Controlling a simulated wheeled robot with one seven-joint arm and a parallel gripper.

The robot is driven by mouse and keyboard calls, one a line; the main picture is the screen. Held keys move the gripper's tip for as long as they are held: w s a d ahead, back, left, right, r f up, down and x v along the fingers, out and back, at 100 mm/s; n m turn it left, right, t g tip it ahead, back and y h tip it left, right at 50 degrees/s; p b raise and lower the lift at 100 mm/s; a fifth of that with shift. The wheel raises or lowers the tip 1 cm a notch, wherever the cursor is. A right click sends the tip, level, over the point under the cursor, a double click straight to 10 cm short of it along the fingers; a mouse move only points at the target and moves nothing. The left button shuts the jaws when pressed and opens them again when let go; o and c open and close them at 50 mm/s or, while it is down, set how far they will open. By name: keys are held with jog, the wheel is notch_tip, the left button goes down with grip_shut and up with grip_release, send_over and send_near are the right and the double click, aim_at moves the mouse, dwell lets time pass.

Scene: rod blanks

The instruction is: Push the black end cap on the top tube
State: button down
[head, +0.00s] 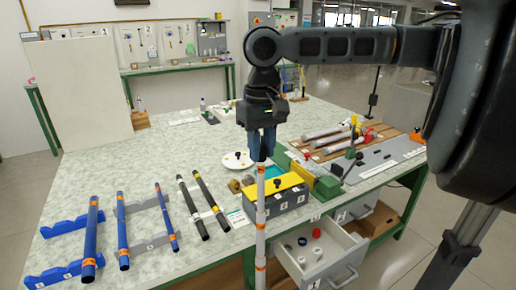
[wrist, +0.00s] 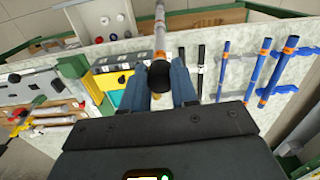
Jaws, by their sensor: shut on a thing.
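My gripper (head: 262,155) is shut on the black end cap (wrist: 160,75), which shows as a dark round piece between the two blue fingers in the wrist view. A pale tube with orange bands (head: 261,215) runs straight down below my fingertips, in front of the table. It also shows in the wrist view (wrist: 160,38), in line with the cap and touching or nearly touching it. How far the cap sits on the tube cannot be told.
An open drawer (head: 345,262) with white, red and dark caps is right of the tube. A grey box with a yellow top (head: 275,195) stands close behind. Blue rods (head: 122,230) on racks and black rods (head: 192,208) lie left.

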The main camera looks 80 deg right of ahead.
jog(key=c, duration=0.9)
grip_release()
jog(key=shift+r, duration=0.15)
